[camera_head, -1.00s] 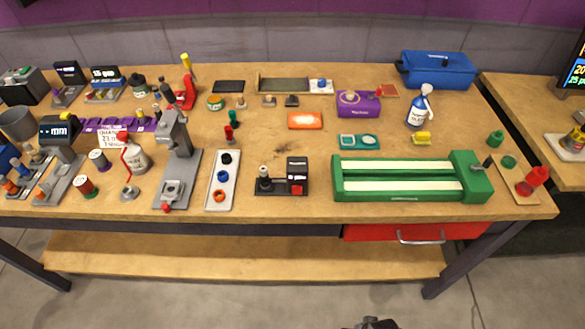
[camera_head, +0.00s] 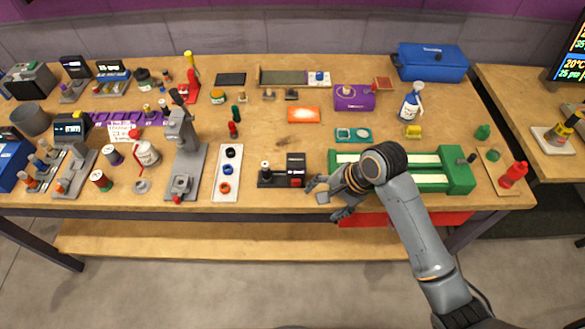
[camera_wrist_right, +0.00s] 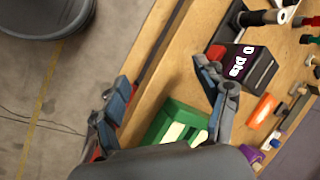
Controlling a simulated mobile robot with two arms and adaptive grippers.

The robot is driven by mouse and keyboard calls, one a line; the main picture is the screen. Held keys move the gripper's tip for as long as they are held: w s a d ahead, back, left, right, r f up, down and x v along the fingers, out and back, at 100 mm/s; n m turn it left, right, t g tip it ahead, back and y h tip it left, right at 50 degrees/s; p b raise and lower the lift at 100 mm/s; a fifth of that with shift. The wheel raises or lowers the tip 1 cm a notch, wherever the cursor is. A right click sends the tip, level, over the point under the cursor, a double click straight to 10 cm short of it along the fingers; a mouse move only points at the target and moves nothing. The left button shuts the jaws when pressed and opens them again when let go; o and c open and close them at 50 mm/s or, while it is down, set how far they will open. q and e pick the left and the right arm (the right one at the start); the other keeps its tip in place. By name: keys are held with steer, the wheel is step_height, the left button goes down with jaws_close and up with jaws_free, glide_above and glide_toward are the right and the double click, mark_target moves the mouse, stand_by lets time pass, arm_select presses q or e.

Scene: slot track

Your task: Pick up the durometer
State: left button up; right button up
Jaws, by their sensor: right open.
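A small black device (camera_head: 283,178) stands near the table's front edge in the head view, with a display block, a red part and an upright cylinder; I cannot tell for sure which part is the durometer. In the right wrist view its display block (camera_wrist_right: 243,68) reads "0 pts", and the black cylinder (camera_wrist_right: 256,17) is beyond it. My right gripper (camera_head: 326,199) is open and empty, just right of the device at the front edge. In the wrist view the gripper (camera_wrist_right: 160,88) has one finger close to the display block; contact is unclear. My left gripper is not in view.
The green fixture (camera_head: 455,172) lies right of the device, partly behind my right arm. A white tray (camera_head: 228,173) with rings lies to its left. An orange block (camera_head: 303,114) is behind. Bare tabletop (camera_head: 285,138) lies behind the device.

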steer(key=w+r+m+g, duration=0.1)
steer(key=w+r+m, duration=0.4)
steer(key=r, duration=0.3)
steer(key=w+r+m+g, duration=0.1)
steer(key=w+r+m, duration=0.45)
steer(key=r, duration=0.35)
steer(key=p, duration=0.2)
glide_toward(298, 160)
steer(key=x, duration=0.3)
steer(key=shift+n, duration=0.25)
steer(key=p+x, duration=0.1)
steer(key=x, duration=0.3)
steer(key=shift+a+f, duration=0.3)
steer(key=shift+f, duration=0.25)
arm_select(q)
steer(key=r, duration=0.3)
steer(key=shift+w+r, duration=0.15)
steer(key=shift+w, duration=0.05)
arm_select(e)
jaws_close()
